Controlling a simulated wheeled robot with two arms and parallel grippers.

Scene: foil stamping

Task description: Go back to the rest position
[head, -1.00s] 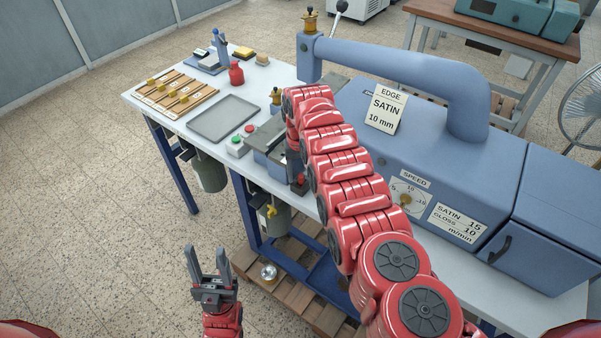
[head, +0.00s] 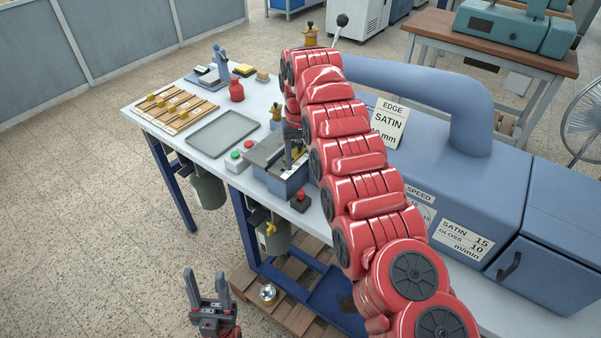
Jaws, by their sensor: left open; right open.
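My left gripper (head: 207,291) is low at the bottom left of the head view, in front of the table and over the floor. Its two dark fingers point up and stand apart, with nothing between them. My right arm reaches up from the bottom right across the table and bends down at its far end. My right gripper (head: 291,158) points down over the grey-blue stamping fixture (head: 268,152) at the table's front edge. Its fingertips are small and partly hidden by the arm, and I cannot tell whether they touch the fixture.
The big blue machine (head: 470,200) stands right of my arm. A pallet (head: 285,309) lies below. The floor at left is clear.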

